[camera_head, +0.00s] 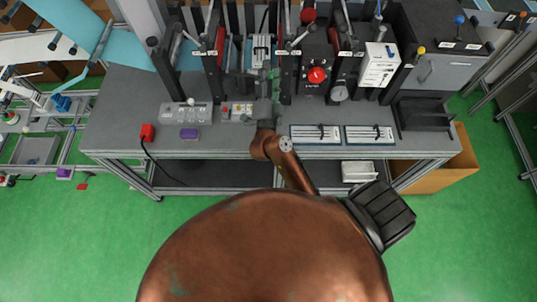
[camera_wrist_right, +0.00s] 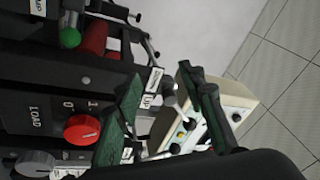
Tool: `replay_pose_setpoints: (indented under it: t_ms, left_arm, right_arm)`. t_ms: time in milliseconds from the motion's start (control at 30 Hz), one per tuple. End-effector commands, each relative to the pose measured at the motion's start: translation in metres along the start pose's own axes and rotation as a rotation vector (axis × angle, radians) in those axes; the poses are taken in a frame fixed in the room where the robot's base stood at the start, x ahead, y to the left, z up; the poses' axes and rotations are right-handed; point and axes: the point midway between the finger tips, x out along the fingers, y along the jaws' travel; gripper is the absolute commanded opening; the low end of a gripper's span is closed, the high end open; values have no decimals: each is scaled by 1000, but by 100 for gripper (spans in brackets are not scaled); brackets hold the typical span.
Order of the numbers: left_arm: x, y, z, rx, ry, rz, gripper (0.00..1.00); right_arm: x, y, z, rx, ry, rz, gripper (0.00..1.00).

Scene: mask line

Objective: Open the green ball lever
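A green ball (camera_wrist_right: 70,38) on a lever end shows at the upper left of the right wrist view, beside a red cylinder. I cannot make this ball out in the head view. My right gripper (camera_head: 272,85) is above the workbench, in front of the machine row. In the wrist view its two green-dark fingers (camera_wrist_right: 160,80) stand well apart with nothing held between them. The green ball lies outside the fingers, beyond the left one, not touched. My left gripper is not in view.
A black panel with a red knob (camera_head: 317,75) is right of the gripper; the knob also shows in the wrist view (camera_wrist_right: 82,129). A cream box (camera_head: 380,65) is farther right. Dark upright posts and levers crowd the bench's back. A grey button box (camera_head: 186,113) is left.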

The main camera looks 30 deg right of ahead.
Motion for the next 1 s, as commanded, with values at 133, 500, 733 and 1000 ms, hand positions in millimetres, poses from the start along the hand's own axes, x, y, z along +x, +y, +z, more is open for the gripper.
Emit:
replay_pose_setpoints:
  t_ms: [133, 500, 733, 1000]
  left_arm:
    - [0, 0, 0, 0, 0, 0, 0]
    - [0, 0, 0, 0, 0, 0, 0]
    - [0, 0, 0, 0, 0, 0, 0]
    - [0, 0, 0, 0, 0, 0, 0]
  right_arm:
    - [-5, -24, -10, -34, 10, -152, 37]
    - [-42, -76, 2, -173, -95, -517, 37]
    - [-75, -84, 28, -282, -238, -677, 37]
    - [-111, -71, 62, -407, -430, -780, 37]
